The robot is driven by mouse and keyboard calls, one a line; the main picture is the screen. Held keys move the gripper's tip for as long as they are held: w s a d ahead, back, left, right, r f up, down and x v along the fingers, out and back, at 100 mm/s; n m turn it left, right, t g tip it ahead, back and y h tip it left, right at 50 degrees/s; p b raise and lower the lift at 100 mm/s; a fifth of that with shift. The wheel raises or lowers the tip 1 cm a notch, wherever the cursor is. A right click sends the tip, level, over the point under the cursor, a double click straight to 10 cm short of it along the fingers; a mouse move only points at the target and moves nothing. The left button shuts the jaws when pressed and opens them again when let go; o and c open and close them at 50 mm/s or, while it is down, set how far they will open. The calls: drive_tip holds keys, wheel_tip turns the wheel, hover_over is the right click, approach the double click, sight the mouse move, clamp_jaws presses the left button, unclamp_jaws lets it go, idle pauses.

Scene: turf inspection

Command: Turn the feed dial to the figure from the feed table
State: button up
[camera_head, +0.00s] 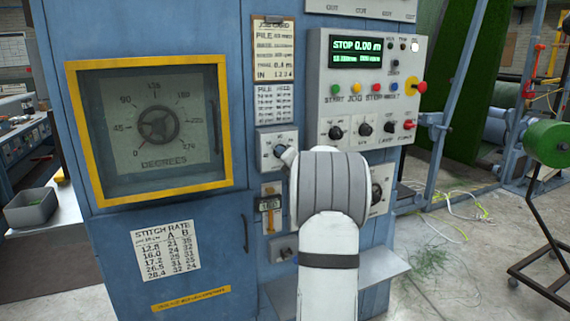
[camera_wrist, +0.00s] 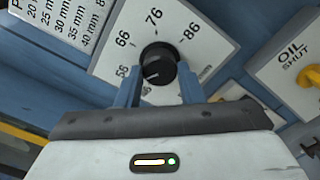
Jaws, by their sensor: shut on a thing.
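The feed dial is a black round knob (camera_wrist: 158,64) on a white plate (camera_wrist: 205,58) marked 56, 66, 76 and 86. A pale line on the knob points down and left, below the 56 side; the exact reading is unclear. My gripper (camera_wrist: 158,82) is shut on the knob, one blue-grey finger on each side. In the head view the dial plate (camera_head: 265,147) shows left of my wrist, which hides part of it. The feed table (camera_head: 272,105), headed PILE and FEED, hangs above it; its figures are too small to read. Its pile column (camera_wrist: 62,22) shows in the wrist view.
A job card (camera_head: 273,48) hangs above the feed table. A control panel (camera_head: 320,80) with buttons and knobs juts out at right. An oil valve (camera_wrist: 310,78) marked SHUT is near the dial. A yellow-framed degrees gauge (camera_head: 155,125) and stitch rate table (camera_head: 166,250) are left.

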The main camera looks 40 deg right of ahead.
drive_tip(key=shift+m+p, duration=5.1)
drive_tip(key=shift+m, duration=10.6)
drive_tip(key=o, duration=1)
